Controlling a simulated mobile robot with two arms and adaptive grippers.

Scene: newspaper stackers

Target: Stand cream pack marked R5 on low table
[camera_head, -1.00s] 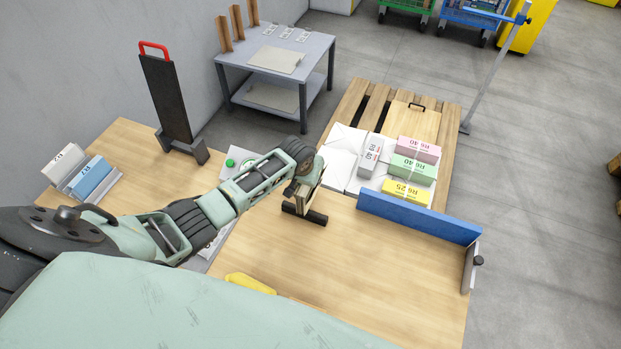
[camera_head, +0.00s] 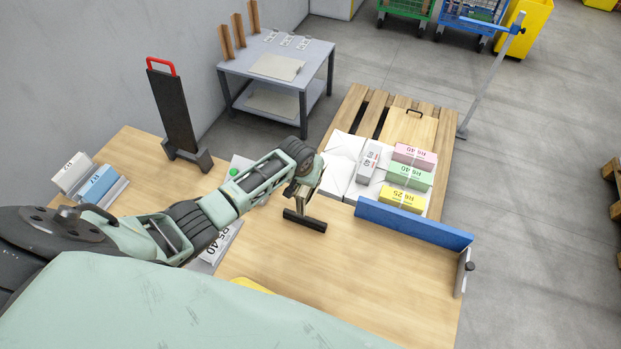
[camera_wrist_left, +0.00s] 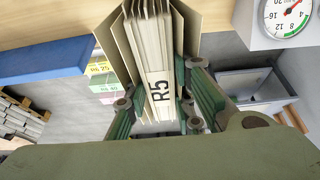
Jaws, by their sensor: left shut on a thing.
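My left gripper (camera_head: 305,200) hangs over the wooden bench and is shut on the cream pack. The left wrist view shows the cream pack (camera_wrist_left: 152,55) between the green fingers, with a white band marked R5 and its leaves fanned at the top. In the head view the gripper and arm mostly hide the pack. A black bar shows below the gripper; I cannot tell whether it touches the bench. A low grey table (camera_head: 318,62) stands at the back by the wall, with brown upright dividers, several small label cards and a cream sheet on top. My right gripper is out of view.
A black upright plate with a red handle (camera_head: 172,110) stands at the left. Floor between table and pallet is clear.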

